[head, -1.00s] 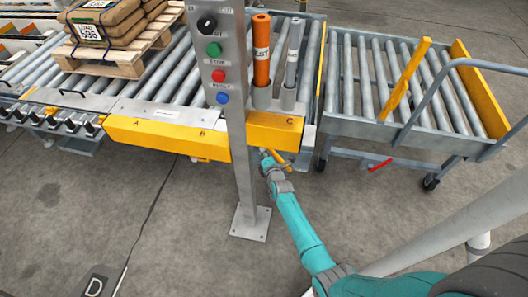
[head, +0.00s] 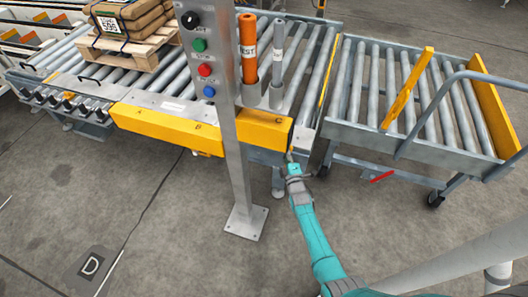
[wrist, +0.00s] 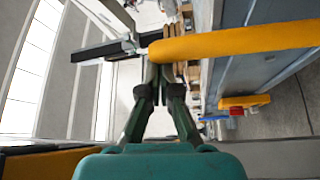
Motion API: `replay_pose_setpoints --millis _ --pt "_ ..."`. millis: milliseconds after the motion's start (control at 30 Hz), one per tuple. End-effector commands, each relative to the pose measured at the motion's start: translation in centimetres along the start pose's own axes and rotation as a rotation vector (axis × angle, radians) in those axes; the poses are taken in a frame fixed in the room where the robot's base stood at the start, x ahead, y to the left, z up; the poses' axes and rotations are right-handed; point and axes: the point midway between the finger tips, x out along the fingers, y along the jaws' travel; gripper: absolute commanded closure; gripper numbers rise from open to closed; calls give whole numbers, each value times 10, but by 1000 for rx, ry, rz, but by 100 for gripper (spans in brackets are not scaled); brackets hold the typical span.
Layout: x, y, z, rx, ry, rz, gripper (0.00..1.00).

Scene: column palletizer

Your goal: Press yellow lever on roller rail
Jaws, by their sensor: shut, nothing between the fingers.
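In the wrist view a rounded yellow bar, which looks like the yellow lever (wrist: 240,42), runs in from the right beside the metal rail. Its rounded end lies just beyond my gripper (wrist: 157,72). The fingers are together with nothing between them, and I cannot tell whether they touch the bar. In the head view my gripper (head: 291,160) is at the lower right corner of the yellow panel marked C (head: 264,129), below the roller rail (head: 305,75). I cannot make out the lever in the head view; my gripper or the panel may hide it.
A grey post (head: 236,170) with buttons stands left of my arm. A roller cart (head: 345,128) with a raised yellow bar (head: 408,88) and a red pedal (head: 382,176) is at the right. A loaded pallet (head: 130,50) sits far left.

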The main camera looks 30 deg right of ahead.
Motion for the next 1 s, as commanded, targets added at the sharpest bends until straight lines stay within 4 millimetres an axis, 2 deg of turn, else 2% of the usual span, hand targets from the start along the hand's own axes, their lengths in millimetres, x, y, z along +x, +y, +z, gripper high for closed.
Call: replay_pose_setpoints --millis 33,200,500,700,1000 --pt "-5 1 10 38 -5 21 100" --pt "-20 5 36 176 -6 101 100" --pt "-42 3 73 377 -5 218 100" --pt "-52 0 89 416 -4 242 100" --pt "-58 -4 99 416 -6 241 100"
